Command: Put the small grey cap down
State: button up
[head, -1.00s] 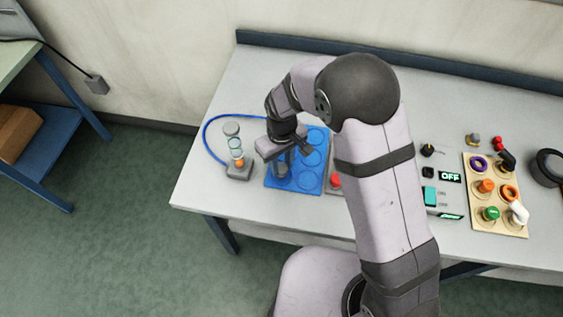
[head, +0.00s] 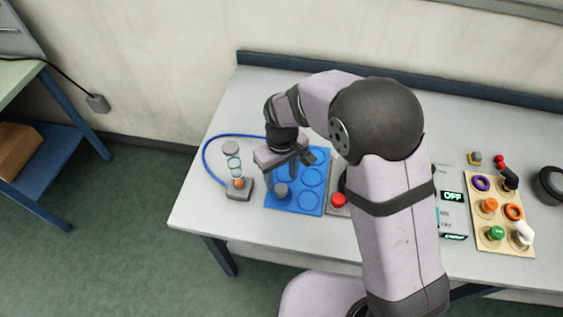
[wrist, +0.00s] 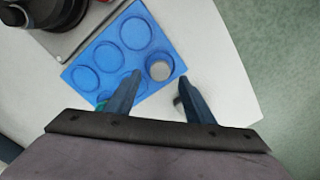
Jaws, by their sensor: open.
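The small grey cap (head: 281,190) sits in the near left ring of the blue tray (head: 312,207). In the wrist view the cap (wrist: 159,71) shows as a grey disc within a ring near one corner of the tray (wrist: 108,84). My gripper (head: 285,171) is above the cap. In the wrist view its two fingers (wrist: 160,77) are spread either side of the cap, with clear gaps between. The gripper looks empty. The cap's underside is hidden.
A clear column on a grey base (head: 238,192) with a blue hose stands left of the tray. A red button (head: 339,200) is to its right. A wooden board (head: 491,243) with coloured parts lies further right. The table's front left is bare.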

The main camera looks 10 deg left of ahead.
aim_at(282, 188)
notch_tip(282, 188, up, 8)
jog(key=b, duration=0.2)
jog(key=shift+r, duration=0.1)
jog(key=s+d+f+m, duration=0.2)
jog(key=s+d+m, duration=0.2)
jog(key=d, duration=0.8)
jog(key=s+d+f+m, duration=0.2)
jog(key=s+d+m, duration=0.3)
jog(key=s+d, duration=0.3)
jog(key=d, duration=0.4)
jog(key=shift+s+f, duration=0.25)
